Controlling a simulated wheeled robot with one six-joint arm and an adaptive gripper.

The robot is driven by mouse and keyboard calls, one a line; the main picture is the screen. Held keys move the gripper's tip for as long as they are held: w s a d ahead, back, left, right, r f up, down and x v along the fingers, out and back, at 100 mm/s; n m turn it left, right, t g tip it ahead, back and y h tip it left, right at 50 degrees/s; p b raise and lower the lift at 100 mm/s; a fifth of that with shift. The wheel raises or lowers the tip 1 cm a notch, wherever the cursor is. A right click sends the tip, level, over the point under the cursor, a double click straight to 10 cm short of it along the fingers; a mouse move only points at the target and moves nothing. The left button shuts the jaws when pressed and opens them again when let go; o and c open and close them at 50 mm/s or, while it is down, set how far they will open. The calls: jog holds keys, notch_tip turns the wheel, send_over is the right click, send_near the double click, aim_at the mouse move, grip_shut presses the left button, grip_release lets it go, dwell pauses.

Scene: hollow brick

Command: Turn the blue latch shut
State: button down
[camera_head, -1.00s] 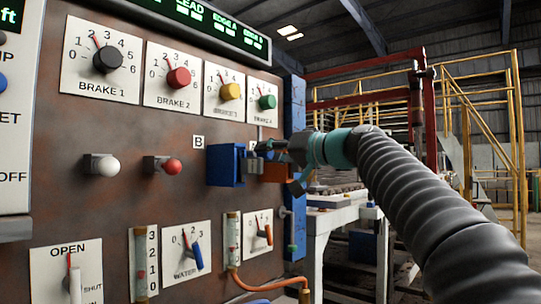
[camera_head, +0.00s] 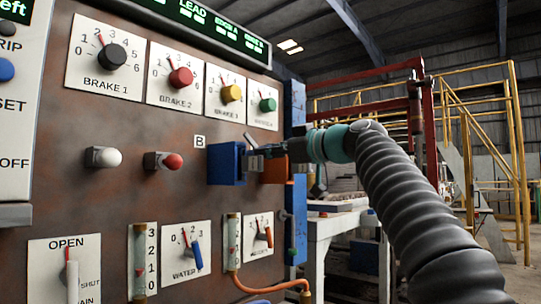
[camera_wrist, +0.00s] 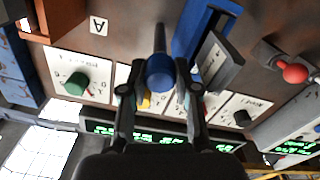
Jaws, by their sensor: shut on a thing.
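In the head view my gripper (camera_head: 268,151) is at the panel, between the blue box marked B (camera_head: 227,164) and the orange-brown box (camera_head: 275,170). The blue box also shows in the wrist view (camera_wrist: 197,28), with a grey plate (camera_wrist: 216,64) beside it. The latch's grip and pivot are too small or hidden to make out in the head view.
The brown panel (camera_head: 120,215) carries dials above, a white knob (camera_head: 103,157) and a red knob (camera_head: 172,161) to the left, and levers and gauges below. An orange hose (camera_head: 270,286) runs low. Right of the panel stands a white table (camera_head: 335,218), with yellow railings behind.

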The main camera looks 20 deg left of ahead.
jog(key=n, duration=0.3)
jog(key=shift+n+b, duration=0.3)
jog(key=shift+n, duration=1.8)
jog(key=c, duration=0.8)
grip_release()
jog(key=shift+s+a, duration=0.1)
jog(key=shift+c, duration=0.2)
jog(key=shift+d, duration=0.2)
jog(key=v, duration=1.1)
jog(key=shift+s+d, duration=0.15)
jog(key=shift+d, duration=0.15)
jog(key=shift+f, duration=0.1)
